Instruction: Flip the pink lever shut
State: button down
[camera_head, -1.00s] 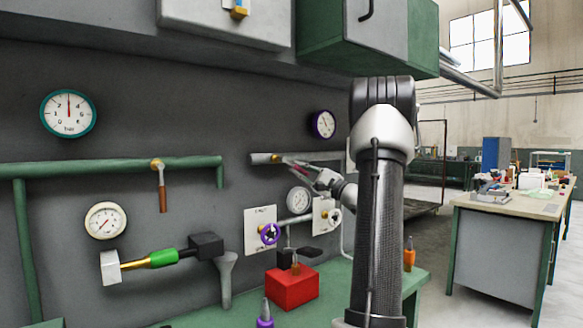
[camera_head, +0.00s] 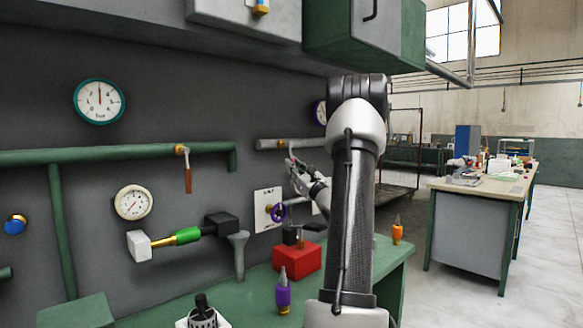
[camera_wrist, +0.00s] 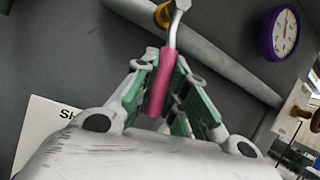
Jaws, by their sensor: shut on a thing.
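The pink lever (camera_wrist: 161,80) hangs from a short bent metal stem below a brass fitting (camera_wrist: 163,14) on a grey pipe (camera_wrist: 215,50) in the wrist view. My gripper (camera_wrist: 158,85) has its green-padded fingers on either side of the pink handle and is shut on it. In the head view, my gripper (camera_head: 293,166) is at the wall just under the grey pipe (camera_head: 300,144). The pink handle is small there and partly hidden by the fingers. The lever points down and away from the pipe.
A purple-rimmed gauge (camera_wrist: 280,33) is right of the pipe. Below my gripper are a purple knob (camera_head: 277,212) on a white plate and a red box (camera_head: 297,261) on the green bench. A brown-handled lever (camera_head: 187,178) hangs at left.

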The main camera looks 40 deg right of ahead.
jog(key=shift+a+f+m+g+h, duration=0.15)
jog(key=shift+a+m+h, duration=0.25)
jog(key=shift+m, duration=0.35)
jog(key=shift+a+r+m+g+h, duration=0.15)
jog(key=shift+a+m+h, duration=0.2)
jog(key=shift+m, duration=0.4)
jog(key=shift+f+h, duration=0.15)
jog(key=shift+h, duration=0.1)
jog(key=c, duration=1.4)
grip_release()
jog(key=shift+c, duration=0.2)
jog(key=v, duration=1.2)
jog(key=shift+s, duration=0.1)
